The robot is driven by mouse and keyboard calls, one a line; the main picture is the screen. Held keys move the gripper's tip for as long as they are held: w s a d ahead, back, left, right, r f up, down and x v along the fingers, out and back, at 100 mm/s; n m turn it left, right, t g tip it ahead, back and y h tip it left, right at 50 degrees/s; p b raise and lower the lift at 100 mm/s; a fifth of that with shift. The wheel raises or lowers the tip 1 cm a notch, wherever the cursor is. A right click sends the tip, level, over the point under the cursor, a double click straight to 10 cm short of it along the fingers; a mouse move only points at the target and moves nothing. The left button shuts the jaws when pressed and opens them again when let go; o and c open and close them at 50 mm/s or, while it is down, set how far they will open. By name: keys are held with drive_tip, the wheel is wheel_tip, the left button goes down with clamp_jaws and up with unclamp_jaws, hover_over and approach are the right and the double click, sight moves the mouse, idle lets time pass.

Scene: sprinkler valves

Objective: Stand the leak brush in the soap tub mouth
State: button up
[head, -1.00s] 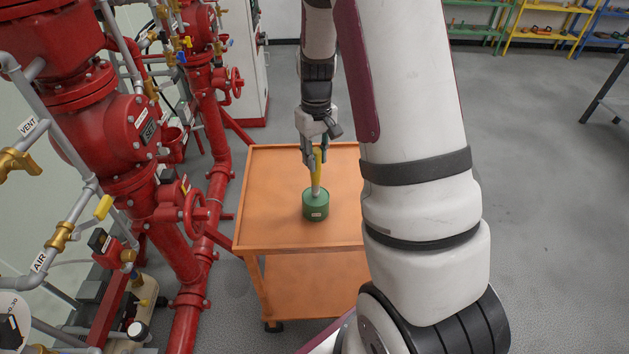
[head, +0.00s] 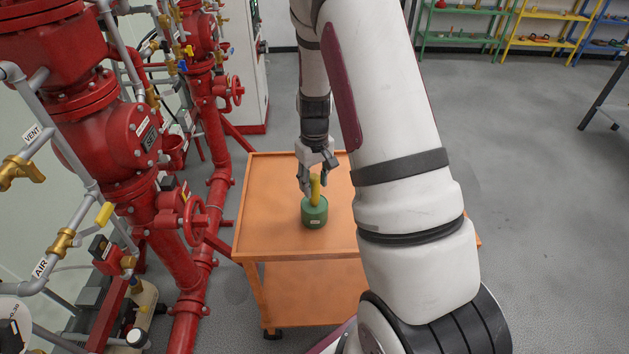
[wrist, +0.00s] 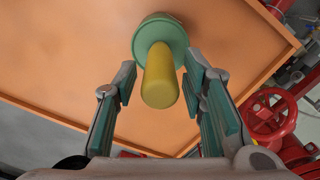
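The leak brush (head: 315,190) stands handle-up in the mouth of the green soap tub (head: 314,214) on the orange cart top. Only its yellow handle shows; its lower end is hidden inside the tub. In the wrist view the yellow handle (wrist: 160,80) points towards the camera, with the green tub (wrist: 160,36) behind it. My gripper (head: 316,188) is around the upper handle. In the wrist view its fingers (wrist: 163,105) are spread, with a gap on each side of the handle.
The orange cart (head: 270,180) has bare room around the tub and a raised rim. Red pipes and valves, with a red handwheel (head: 195,218), stand close on the left. Shelves (head: 465,25) stand far off at the back right.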

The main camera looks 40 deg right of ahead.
drive_tip(key=shift+r, duration=0.15)
wheel_tip(320, 180, up, 12)
drive_tip(key=b, duration=0.2)
drive_tip(key=s+a+r+t, duration=0.3)
drive_tip(key=s+a+r, duration=0.3)
drive_tip(key=a+r, duration=0.6)
drive_tip(key=s+a+r+t, duration=0.1)
drive_tip(key=s+a+r, duration=0.2)
drive_tip(key=s, duration=0.3)
drive_tip(key=s+a+r+t, duration=0.1)
drive_tip(key=s+a+r, duration=0.2)
drive_tip(key=s, duration=0.4)
drive_tip(key=shift+s+r+n+t, duration=0.2)
drive_tip(key=shift+n+t, duration=0.1)
drive_tip(key=shift+n, duration=0.1)
